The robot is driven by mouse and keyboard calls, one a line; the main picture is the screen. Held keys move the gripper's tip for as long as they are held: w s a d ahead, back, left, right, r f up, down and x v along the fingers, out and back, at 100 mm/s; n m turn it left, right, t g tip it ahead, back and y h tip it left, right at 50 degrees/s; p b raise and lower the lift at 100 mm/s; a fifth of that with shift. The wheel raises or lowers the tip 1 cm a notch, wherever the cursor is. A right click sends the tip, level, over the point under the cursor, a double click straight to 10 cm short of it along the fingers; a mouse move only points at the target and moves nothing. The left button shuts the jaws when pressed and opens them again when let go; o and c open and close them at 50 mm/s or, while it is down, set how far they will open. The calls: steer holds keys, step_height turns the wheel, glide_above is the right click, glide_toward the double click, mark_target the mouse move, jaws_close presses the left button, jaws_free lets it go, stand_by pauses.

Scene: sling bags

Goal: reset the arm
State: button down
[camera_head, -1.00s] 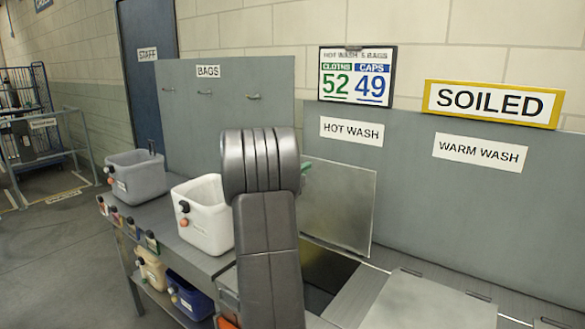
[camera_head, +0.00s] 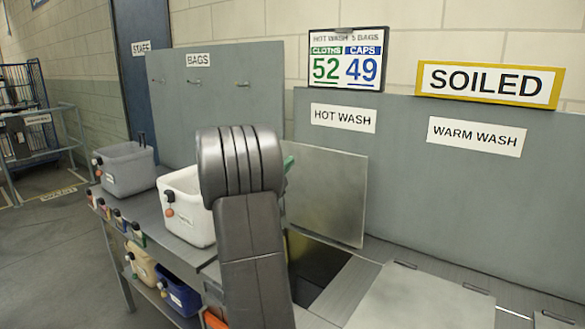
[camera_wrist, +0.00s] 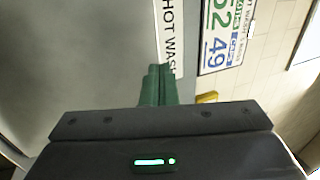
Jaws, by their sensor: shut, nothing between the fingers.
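My gripper shows in the wrist view with its green fingers (camera_wrist: 158,86) together and nothing between them. It points toward the grey panel with the HOT WASH sign (camera_wrist: 168,38). In the head view my arm stands raised in the middle and hides most of the gripper. Only a bit of green gripper (camera_head: 288,163) shows past the arm's right side, in front of the raised hatch lid.
An open hatch with a raised metal lid (camera_head: 325,195) is right of my arm. A white bin (camera_head: 186,222) and a grey bin (camera_head: 126,170) stand on the bench to the left. A tan bin (camera_head: 143,268) and a blue bin (camera_head: 180,296) sit below. A closed cover (camera_head: 425,300) lies at right.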

steer(key=s+a+f+t+h+b, duration=0.2)
steer(key=s+a+f+t+b, duration=0.1)
steer(key=s+a+f, duration=0.3)
steer(key=shift+s+f+b, duration=0.55)
steer(key=shift+s+b, duration=0.05)
steer(key=shift+s, duration=0.6)
